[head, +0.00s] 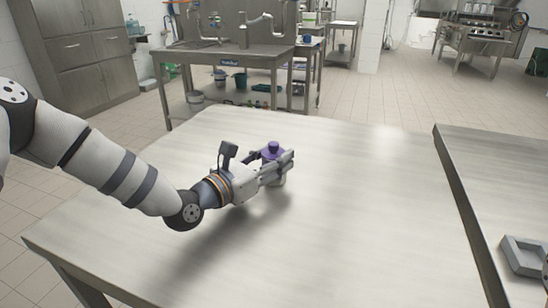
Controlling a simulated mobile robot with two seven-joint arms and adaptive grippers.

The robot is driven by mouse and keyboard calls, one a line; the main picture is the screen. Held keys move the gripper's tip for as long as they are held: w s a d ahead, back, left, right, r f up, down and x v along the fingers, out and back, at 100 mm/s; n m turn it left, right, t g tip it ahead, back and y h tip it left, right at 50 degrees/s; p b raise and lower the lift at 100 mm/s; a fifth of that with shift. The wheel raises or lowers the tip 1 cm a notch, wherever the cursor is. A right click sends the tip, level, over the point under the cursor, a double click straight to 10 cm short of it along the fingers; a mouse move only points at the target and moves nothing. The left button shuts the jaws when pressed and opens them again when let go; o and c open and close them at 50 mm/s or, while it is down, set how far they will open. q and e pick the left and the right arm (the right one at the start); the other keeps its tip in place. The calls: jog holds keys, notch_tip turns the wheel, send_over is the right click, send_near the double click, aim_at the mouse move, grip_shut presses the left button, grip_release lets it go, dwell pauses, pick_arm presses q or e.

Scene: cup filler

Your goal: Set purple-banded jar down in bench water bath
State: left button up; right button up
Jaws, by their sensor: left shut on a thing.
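The jar (273,148) shows a purple top and a pale lower part below the fingers. My left gripper (282,163) reaches in from the left over the near table and is shut on the jar. The fingers hide the jar's middle. The jar looks upright; I cannot tell whether its base touches the table. A grey, square, open-topped container (510,242) sits at the right edge of the view, partly cut off; it may be the bench water bath, far to the right of the gripper.
The near steel table (350,225) is otherwise bare. A second steel surface (490,170) with a raised dark edge stands to the right, holding the grey container. A narrow gap or step separates the two. A sink bench (225,58) and cabinets (80,45) stand behind.

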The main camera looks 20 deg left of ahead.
pick_arm(q)
jog(key=o, duration=1.4)
jog(key=shift+c, duration=0.2)
